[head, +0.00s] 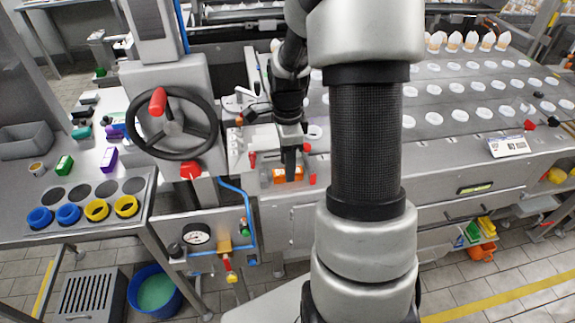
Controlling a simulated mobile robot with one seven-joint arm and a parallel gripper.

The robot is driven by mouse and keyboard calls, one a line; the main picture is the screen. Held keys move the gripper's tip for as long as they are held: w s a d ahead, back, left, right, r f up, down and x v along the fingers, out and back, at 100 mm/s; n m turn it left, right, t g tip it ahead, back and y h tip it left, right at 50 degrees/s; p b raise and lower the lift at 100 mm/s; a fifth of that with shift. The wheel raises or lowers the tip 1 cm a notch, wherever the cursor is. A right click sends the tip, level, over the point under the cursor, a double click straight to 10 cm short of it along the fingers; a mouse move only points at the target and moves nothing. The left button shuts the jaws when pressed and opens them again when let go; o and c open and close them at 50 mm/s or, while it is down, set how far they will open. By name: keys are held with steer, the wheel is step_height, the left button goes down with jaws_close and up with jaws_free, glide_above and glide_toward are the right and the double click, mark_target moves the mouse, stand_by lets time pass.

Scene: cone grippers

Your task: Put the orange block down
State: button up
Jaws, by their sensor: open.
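The orange block (280,175) lies on the metal ledge at the front of the machine, left of my arm. My gripper (290,172) points down at the block, with its fingers in front of and over part of it. The jaws are open. The fingertips overlap the block in this view, and I cannot tell whether they touch it.
A black handwheel (172,124) with a red knob stands left of my gripper. A red piece (312,178) is close on the right. A side table with blue and yellow rings (97,210) is at the left. My arm hides the middle of the machine.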

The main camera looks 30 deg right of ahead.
step_height(320, 180, up, 11)
steer(key=shift+p, duration=0.4)
